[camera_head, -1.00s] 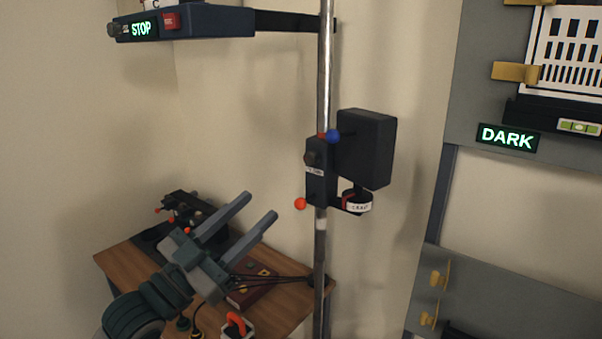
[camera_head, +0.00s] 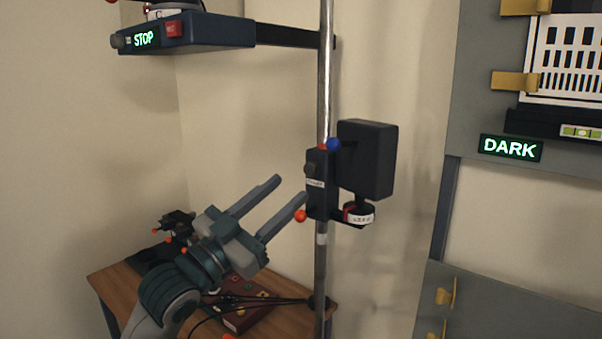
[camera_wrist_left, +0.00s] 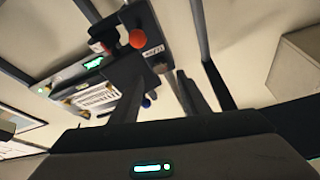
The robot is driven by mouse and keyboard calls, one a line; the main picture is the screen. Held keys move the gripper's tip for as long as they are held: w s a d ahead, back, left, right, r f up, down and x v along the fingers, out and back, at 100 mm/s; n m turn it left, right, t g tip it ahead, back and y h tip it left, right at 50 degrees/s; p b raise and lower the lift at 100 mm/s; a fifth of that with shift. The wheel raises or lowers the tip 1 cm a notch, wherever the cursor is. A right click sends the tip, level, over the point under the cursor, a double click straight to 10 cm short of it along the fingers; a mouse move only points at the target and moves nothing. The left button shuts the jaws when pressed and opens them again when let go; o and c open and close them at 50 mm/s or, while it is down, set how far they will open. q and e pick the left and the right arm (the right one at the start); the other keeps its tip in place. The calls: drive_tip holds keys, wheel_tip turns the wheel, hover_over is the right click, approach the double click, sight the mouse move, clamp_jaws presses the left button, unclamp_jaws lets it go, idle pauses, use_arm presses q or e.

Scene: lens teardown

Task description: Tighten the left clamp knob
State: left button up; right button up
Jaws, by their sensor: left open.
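A dark clamp block (camera_head: 318,196) sits on the upright metal pole (camera_head: 323,90). An orange ball knob (camera_head: 300,216) is at its lower left, and a blue ball knob (camera_head: 334,144) is near its top. I cannot tell which is the left clamp knob. In the left wrist view the orange ball (camera_wrist_left: 137,38) shows large and the blue ball (camera_wrist_left: 146,102) small. My left gripper (camera_head: 290,188) is open and empty. Its fingers point up and right, with the nearer tip close to the clamp block's left side. Contact is not clear. My right gripper is not in view.
A black box (camera_head: 368,160) and a labelled cylinder (camera_head: 359,215) are on the clamp's right. A wooden table (camera_head: 115,285) with a dark red case (camera_head: 243,314) is below. A grey panel with a DARK display (camera_head: 510,148) is right.

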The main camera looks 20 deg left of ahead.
sight(308, 171)
use_arm(q)
drive_tip(key=p+x, duration=0.1)
drive_tip(key=x, duration=0.4)
drive_tip(key=shift+w+d+r+p, duration=0.1)
drive_tip(key=shift+w+d+p, duration=0.1)
drive_tip(key=shift+w+p, duration=0.1)
drive_tip(key=c, duration=1.1)
